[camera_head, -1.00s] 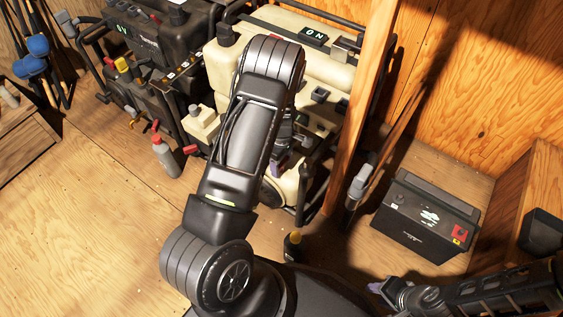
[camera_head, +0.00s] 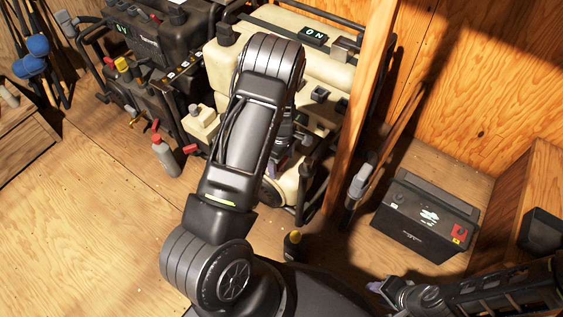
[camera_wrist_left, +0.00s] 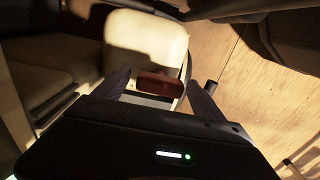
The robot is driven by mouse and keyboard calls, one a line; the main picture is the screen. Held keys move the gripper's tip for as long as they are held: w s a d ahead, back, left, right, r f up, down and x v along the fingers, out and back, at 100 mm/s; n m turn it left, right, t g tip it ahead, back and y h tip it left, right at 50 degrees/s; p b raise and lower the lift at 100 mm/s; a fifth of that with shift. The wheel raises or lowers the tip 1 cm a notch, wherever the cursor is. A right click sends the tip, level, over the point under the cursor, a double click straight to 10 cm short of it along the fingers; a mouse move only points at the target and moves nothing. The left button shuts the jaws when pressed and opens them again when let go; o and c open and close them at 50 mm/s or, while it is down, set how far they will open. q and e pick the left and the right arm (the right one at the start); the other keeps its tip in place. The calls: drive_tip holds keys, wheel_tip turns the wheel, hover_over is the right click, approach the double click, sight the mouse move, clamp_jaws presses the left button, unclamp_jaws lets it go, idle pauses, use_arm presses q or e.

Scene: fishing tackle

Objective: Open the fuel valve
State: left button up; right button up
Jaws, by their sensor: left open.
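In the head view my left arm reaches over the cream generator (camera_head: 225,65), and my left gripper (camera_head: 277,167) is at its front, partly hidden by the arm. In the left wrist view my left gripper (camera_wrist_left: 160,98) is open. Its dark fingers lie on both sides of a dark red handle-like piece (camera_wrist_left: 160,84) in front of a pale block. I cannot tell whether the fingers touch it. A red lever (camera_head: 190,150) shows at the cream generator's left side in the head view. My right gripper (camera_head: 378,287) is low at the right, its jaw opening unclear.
A black generator (camera_head: 150,45) stands to the left, with a red-capped grey bottle (camera_head: 165,158) on the floor before it. A wooden post (camera_head: 365,110) rises right of the cream generator. A black battery (camera_head: 425,218) sits further right.

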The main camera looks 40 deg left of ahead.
use_arm(q)
wheel_tip(320, 180, up, 7)
drive_tip(key=shift+r+p, duration=0.15)
drive_tip(key=shift+p, duration=1)
